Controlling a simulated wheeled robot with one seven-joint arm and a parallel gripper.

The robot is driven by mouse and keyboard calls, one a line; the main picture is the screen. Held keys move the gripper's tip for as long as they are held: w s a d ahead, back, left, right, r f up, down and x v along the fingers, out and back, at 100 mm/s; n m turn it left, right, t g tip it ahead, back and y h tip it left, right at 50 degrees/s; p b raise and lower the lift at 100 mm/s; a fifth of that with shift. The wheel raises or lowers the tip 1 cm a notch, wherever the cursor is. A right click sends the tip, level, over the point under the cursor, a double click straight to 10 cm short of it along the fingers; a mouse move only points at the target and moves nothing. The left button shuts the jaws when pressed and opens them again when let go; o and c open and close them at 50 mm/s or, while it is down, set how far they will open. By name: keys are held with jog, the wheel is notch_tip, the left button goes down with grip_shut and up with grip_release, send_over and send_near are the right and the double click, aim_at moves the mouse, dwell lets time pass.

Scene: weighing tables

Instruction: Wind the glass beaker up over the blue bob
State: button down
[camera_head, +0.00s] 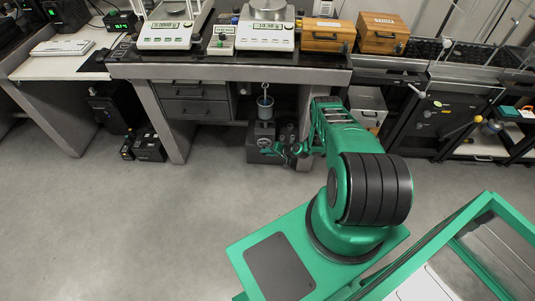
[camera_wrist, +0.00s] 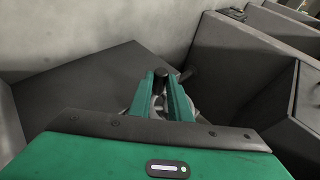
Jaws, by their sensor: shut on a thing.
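Under the weighing bench, a blue-grey cylinder (camera_head: 265,107) hangs or stands below a hook line. It looks like the blue bob, but I cannot tell whether the glass beaker is around it. A dark boxy stand (camera_head: 255,133) is directly below. My gripper (camera_head: 272,151) is low at the front of this stand, partly hidden by its own parts. In the wrist view my gripper (camera_wrist: 172,82) is shut on a small dark knob (camera_wrist: 187,75), perhaps a crank handle. Neither beaker nor bob shows clearly in the wrist view.
A drawer unit (camera_head: 197,107) is left of the stand, and a bench leg is close on the right. Open floor (camera_head: 150,220) is in front.

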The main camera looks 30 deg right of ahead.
jog(key=shift+f+t, duration=0.1)
jog(key=shift+t, duration=0.2)
dwell(0.4)
jog(key=c, duration=1.6)
grip_release()
jog(key=shift+c, duration=0.2)
jog(key=v, duration=1)
jog(key=shift+s+d, duration=0.2)
jog(key=shift+d, duration=0.1)
